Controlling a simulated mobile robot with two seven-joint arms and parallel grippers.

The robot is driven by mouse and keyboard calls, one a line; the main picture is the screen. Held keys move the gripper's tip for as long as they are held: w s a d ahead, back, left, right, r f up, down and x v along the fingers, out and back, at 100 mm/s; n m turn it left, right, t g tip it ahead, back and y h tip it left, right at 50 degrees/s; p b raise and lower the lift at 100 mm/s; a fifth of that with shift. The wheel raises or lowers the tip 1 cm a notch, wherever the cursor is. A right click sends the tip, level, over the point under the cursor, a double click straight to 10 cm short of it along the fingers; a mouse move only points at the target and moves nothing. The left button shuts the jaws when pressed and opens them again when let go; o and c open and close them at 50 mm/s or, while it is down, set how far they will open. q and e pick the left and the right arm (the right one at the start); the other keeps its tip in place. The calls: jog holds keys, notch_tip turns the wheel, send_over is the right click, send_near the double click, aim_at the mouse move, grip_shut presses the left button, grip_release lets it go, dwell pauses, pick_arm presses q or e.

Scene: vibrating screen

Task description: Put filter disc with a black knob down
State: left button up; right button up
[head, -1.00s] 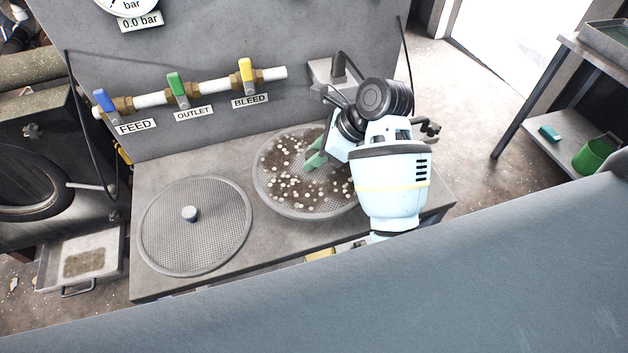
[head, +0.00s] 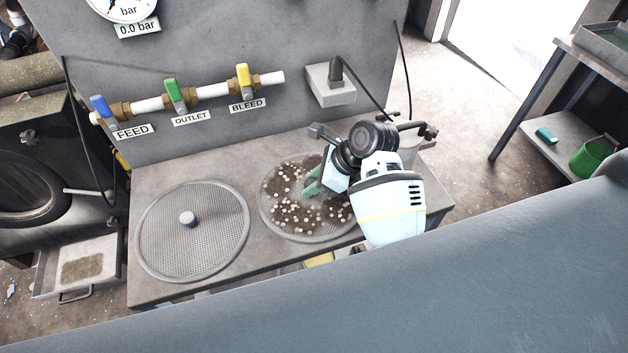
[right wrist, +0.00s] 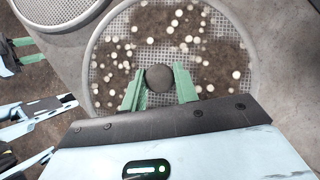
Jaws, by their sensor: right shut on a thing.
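The filter disc with a black knob (head: 330,232) is a round mesh disc at the right of the grey bench, strewn with brown dirt and white pebbles. It looks level and at or very near the bench top; exact contact is hidden. My right gripper (head: 313,187) reaches over it from the right. In the right wrist view its green fingers (right wrist: 159,86) are shut on the black knob (right wrist: 160,77), one on each side. Parts with green pads at the left edge of that view may be my left gripper (right wrist: 24,50); its jaw state is unclear.
A clean mesh disc (head: 215,245) with a grey knob lies on the bench (head: 160,293) to the left. Blue, green and yellow valve handles line the panel behind. A grey box with a cable (head: 331,92) is mounted behind the held disc.

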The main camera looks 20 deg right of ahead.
jog(key=shift+r, duration=0.1)
jog(key=o, duration=1)
jog(key=shift+c, duration=0.2)
jog(key=v, duration=1.2)
